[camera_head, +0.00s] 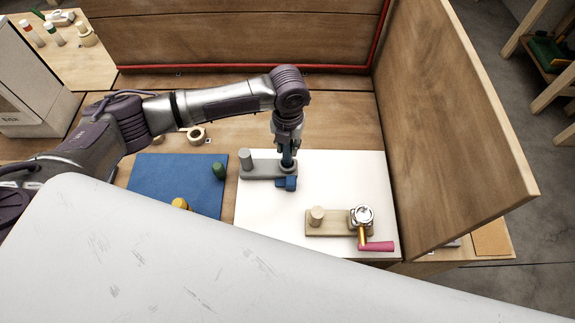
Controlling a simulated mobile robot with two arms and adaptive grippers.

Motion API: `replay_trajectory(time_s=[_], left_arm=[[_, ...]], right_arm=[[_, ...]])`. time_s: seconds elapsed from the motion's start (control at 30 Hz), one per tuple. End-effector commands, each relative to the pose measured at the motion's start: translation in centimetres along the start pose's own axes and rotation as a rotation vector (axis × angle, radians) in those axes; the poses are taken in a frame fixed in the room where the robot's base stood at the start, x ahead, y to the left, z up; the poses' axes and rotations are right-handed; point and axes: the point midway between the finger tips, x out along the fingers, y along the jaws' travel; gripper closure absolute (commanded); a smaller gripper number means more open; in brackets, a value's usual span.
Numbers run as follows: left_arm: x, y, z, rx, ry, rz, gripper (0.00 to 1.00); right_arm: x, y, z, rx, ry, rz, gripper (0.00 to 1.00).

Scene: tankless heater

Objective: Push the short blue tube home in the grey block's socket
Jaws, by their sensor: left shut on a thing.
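The grey block (262,171) lies on a white board, with an upright grey post (245,159) at its left end. My left gripper (287,146) points straight down over the block's right end and is shut on the short blue tube (287,158). The tube is upright, and its lower end meets the block's right end, where the socket seems to be. How deep it sits is too small to tell. A blue piece (287,184) shows just in front of the block, below the tube. My right gripper is not in view.
A wooden block (335,228) with a metal fitting (362,216) and a pink-handled lever (376,246) is at the board's front right. A blue mat (165,175) holds green and yellow pieces. A tall wooden panel (455,110) stands on the right. A white surface hides the foreground.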

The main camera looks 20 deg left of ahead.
Motion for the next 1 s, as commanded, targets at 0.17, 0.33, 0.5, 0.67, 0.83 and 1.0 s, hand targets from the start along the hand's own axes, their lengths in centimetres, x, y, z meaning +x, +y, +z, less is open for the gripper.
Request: replay_trajectory(time_s=[0.17, 0.33, 0.5, 0.67, 0.83, 1.0], left_arm=[[0.3, 0.0, 0.0, 0.0, 0.0, 0.0, 1.0], [0.5, 0.0, 0.0, 0.0, 0.0, 0.0, 1.0], [0.7, 0.0, 0.0, 0.0, 0.0, 0.0, 1.0], [0.9, 0.0, 0.0, 0.0, 0.0, 0.0, 1.0], [1.1, 0.0, 0.0, 0.0, 0.0, 0.0, 1.0], [1.3, 0.0, 0.0, 0.0, 0.0, 0.0, 1.0]], right_arm=[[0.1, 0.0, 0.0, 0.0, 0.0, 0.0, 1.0], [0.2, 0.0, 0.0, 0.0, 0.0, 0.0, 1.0], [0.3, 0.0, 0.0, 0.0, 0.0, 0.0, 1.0], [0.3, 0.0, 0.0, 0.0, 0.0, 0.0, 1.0], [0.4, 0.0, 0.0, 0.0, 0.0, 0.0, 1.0], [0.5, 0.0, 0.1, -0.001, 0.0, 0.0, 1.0]])
